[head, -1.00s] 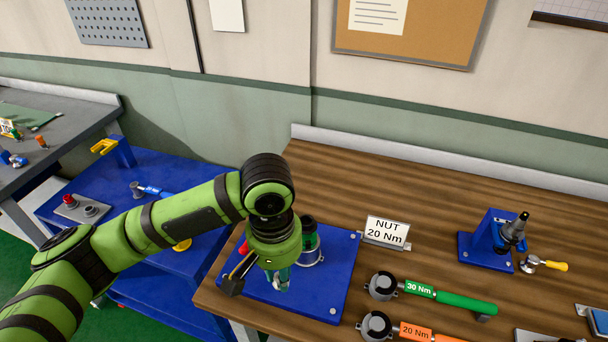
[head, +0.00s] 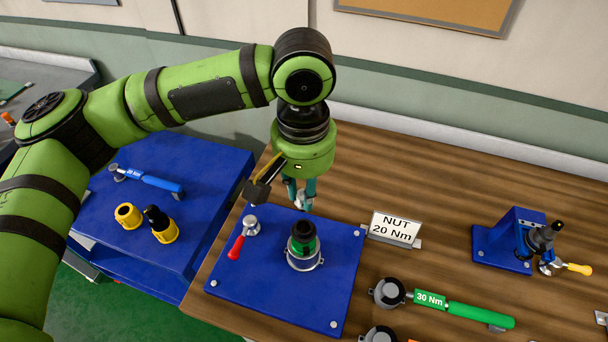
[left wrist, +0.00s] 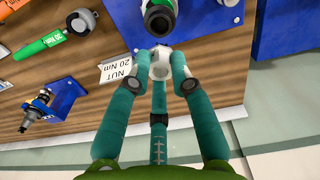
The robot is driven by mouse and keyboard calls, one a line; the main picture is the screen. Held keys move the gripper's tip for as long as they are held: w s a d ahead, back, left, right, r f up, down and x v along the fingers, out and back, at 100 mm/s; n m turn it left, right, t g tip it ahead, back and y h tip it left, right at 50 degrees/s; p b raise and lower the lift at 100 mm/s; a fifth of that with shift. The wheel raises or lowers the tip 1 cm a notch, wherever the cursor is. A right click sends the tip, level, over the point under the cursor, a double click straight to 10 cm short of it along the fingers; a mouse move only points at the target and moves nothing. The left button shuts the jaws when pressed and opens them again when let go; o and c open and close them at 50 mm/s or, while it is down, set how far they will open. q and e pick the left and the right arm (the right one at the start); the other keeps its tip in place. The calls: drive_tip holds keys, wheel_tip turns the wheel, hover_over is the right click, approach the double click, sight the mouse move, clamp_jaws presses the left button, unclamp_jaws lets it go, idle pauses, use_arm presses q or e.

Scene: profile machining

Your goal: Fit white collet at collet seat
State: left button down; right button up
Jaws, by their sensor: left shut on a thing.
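The white collet (left wrist: 160,63) shows in the left wrist view between the teal fingertips of my left gripper (left wrist: 160,72). In the head view my left gripper (head: 302,200) points down, shut on it, and the collet is mostly hidden by the fingers. Just in front of the gripper in the head view, an upright holder (head: 303,243) with a black open top, green body and silver base stands on a blue plate (head: 250,285). It also shows in the left wrist view (left wrist: 157,18). The collet is apart from this holder. I cannot tell which part is the collet seat. My right gripper is not in view.
A red-handled clamp (head: 242,236) is left of the holder. The NUT 20 Nm sign (head: 396,228) stands right of the plate. A green 30 Nm wrench (head: 450,308) lies front right. A blue stand (head: 500,240) holds a dark tool. Yellow pieces (head: 128,215) lie on the blue left table.

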use_arm(q)
drive_tip(key=shift+s+r, duration=0.1)
drive_tip(key=shift+s, duration=0.25)
drive_tip(key=shift+p, duration=0.35)
drive_tip(key=shift+w+f, duration=0.15)
drive_tip(key=shift+f, duration=2.4)
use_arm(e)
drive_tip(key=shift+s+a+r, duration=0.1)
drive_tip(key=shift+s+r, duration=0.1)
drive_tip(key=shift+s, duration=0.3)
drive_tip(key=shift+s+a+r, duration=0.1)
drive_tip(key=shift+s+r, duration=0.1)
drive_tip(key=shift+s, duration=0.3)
use_arm(q)
drive_tip(key=shift+p, duration=0.3)
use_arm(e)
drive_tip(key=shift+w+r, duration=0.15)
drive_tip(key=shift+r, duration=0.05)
